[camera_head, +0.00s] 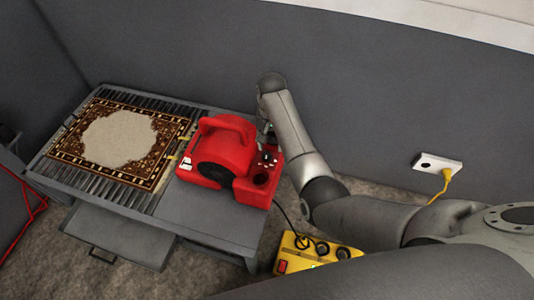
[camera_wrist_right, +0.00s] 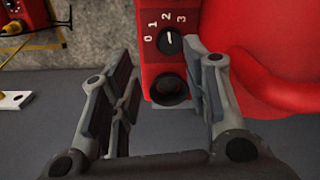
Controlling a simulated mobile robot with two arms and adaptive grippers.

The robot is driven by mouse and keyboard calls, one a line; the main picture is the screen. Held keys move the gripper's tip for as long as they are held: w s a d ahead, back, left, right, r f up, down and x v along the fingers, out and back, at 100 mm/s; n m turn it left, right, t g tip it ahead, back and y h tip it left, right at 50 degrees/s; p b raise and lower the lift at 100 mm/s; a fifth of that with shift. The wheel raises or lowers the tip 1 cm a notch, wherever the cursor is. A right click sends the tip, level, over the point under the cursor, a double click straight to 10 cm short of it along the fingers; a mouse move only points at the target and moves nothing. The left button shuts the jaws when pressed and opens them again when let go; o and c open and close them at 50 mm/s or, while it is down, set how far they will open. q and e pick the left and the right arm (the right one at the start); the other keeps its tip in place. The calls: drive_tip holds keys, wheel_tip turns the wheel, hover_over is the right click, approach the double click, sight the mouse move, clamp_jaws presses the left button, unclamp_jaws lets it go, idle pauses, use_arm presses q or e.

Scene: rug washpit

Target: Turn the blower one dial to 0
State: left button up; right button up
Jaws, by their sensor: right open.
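The red blower (camera_head: 222,150) stands on the right part of the grey table, and its red housing fills the upper right of the wrist view. Its black dial (camera_wrist_right: 170,42) has a white pointer mark and the white numerals 0, 1, 2 and 3 around its left and upper sides. The pointer is turned away from the 0; I cannot tell its exact setting. My right gripper (camera_wrist_right: 163,88) is open, its fingers spread to either side below the dial, with nothing between them. In the head view my right gripper (camera_head: 264,134) is partly hidden behind the blower's right end and my arm. My left gripper is not in view.
A dark round opening (camera_wrist_right: 169,90) lies below the dial. A patterned rug (camera_head: 117,136) lies on the slatted table (camera_head: 200,212), left of the blower. A yellow box (camera_head: 293,258) with a cable is on the floor. A wall outlet (camera_head: 436,163) is at right.

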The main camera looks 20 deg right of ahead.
sight(267, 155)
drive_tip(key=f, duration=0.3)
drive_tip(key=w+f+b, duration=0.1)
drive_tip(key=f, duration=0.2)
drive_tip(key=a+f+b, duration=0.1)
drive_tip(key=f, duration=0.2)
drive_tip(key=shift+w, duration=0.15)
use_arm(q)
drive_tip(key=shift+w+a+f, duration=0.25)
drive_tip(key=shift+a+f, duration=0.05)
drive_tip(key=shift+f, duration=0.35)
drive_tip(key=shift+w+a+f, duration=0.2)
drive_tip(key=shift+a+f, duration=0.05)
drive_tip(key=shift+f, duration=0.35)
use_arm(e)
drive_tip(key=c, duration=0.8)
